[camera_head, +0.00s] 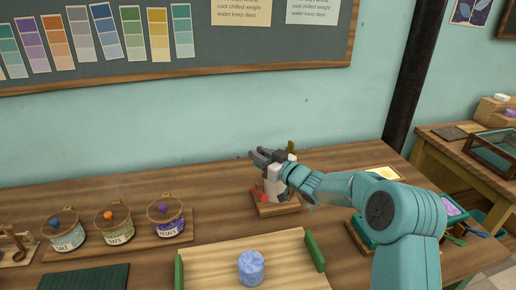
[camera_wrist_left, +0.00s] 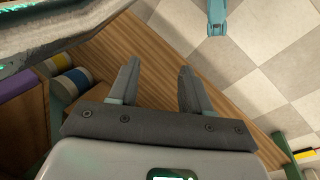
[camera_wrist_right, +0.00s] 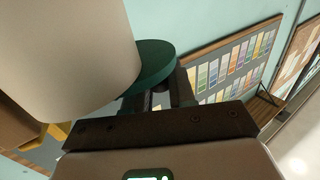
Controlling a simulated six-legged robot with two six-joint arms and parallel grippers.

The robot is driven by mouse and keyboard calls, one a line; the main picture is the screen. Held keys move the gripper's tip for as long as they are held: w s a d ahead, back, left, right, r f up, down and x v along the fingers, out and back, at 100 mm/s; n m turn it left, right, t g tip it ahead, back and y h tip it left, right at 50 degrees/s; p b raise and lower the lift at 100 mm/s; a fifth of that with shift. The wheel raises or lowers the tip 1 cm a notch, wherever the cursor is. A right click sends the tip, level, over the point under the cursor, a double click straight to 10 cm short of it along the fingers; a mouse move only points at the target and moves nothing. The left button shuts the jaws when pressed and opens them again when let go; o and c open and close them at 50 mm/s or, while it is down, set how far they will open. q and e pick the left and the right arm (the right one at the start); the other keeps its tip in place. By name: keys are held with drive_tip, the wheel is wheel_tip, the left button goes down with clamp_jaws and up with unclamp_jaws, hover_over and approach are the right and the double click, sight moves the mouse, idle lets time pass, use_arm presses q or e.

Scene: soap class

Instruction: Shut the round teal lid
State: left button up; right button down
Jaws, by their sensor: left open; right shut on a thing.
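The round teal lid (camera_wrist_right: 155,62) shows in the right wrist view as a dark teal disc beside a large pale cylinder (camera_wrist_right: 75,50). My right gripper (camera_wrist_right: 165,92) is shut at the disc's near edge; its fingertips are partly hidden by it. My left gripper (camera_wrist_left: 158,80) is open and empty in the left wrist view, and is outside the head view.
A dark green mat (camera_head: 88,278) lies front left.

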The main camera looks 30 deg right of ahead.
drive_tip(key=y+p, duration=0.1)
drive_tip(key=d+r+n+g+y+p, duration=0.1)
drive_tip(key=shift+s+n+y+p, duration=0.3)
drive_tip(key=shift+s+y+p, duration=0.05)
drive_tip(key=shift+s+y, duration=0.05)
drive_tip(key=shift+s+d+f+n+y+p, duration=0.1)
drive_tip(key=shift+s+f+n+y+p, duration=0.05)
drive_tip(key=shift+n+y+p, duration=0.2)
drive_tip(key=shift+s+f+n+g+y, duration=0.15)
drive_tip(key=shift+f+n+g+y, duration=0.1)
drive_tip(key=shift+g+y, duration=0.2)
use_arm(q)
wheel_tip(320, 180, up, 5)
use_arm(e)
drive_tip(key=c, duration=1)
unclamp_jaws()
drive_tip(key=shift+s, duration=0.1)
drive_tip(key=shift+f, duration=0.1)
drive_tip(key=shift+s+d, duration=0.15)
drive_tip(key=shift+d, duration=0.05)
use_arm(q)
wheel_tip(320, 180, down, 2)
drive_tip(key=shift+f+b, duration=0.25)
drive_tip(key=shift+b, duration=0.85)
use_arm(e)
drive_tip(key=v, duration=1.6)
